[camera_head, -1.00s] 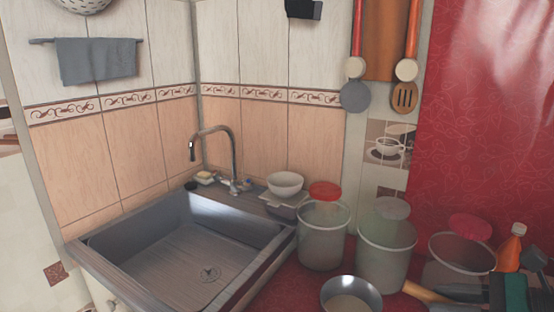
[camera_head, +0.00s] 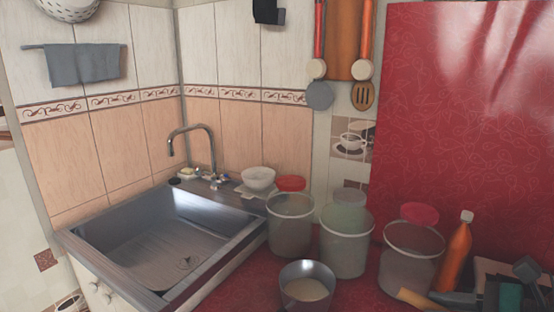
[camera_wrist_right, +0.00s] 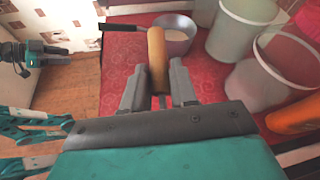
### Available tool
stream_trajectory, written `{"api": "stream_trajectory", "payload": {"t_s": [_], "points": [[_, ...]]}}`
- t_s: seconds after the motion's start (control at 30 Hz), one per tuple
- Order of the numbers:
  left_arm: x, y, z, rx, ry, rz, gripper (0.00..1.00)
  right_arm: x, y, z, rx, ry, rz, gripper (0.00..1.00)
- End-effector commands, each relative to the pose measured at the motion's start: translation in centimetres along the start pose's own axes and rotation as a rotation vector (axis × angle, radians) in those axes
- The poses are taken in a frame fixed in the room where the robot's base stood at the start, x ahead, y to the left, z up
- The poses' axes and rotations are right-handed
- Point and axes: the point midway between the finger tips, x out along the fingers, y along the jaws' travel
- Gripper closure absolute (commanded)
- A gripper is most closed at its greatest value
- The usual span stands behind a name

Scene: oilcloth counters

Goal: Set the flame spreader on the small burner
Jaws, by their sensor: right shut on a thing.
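My right gripper (camera_wrist_right: 158,88) is shut on a tan cylindrical handle (camera_wrist_right: 157,52), held over the red counter. In the head view the handle (camera_head: 414,298) and the gripper (camera_head: 455,299) show at the bottom right. Whatever the handle belongs to is hidden, so I cannot confirm that it is the flame spreader. No burner is in view. At the left of the right wrist view a dark and teal gripper (camera_wrist_right: 22,62), seemingly my left one, is away from the counter; its jaws are unclear.
A metal pot (camera_head: 307,285) stands on the red counter (camera_head: 243,285), just past the handle. A sink (camera_head: 85,235) lies left.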

Motion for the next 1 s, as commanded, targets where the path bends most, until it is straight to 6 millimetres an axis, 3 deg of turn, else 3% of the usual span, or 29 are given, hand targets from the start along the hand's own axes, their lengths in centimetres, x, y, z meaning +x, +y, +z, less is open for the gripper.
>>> {"api": "stream_trajectory", "payload": {"t_s": [1.0], "points": [[0.2,-0.2,-0.5,0.004,0.011,-0.003,0.57,2.6,2.7,0.2,0.073,0.036,-0.177,1.00]]}}
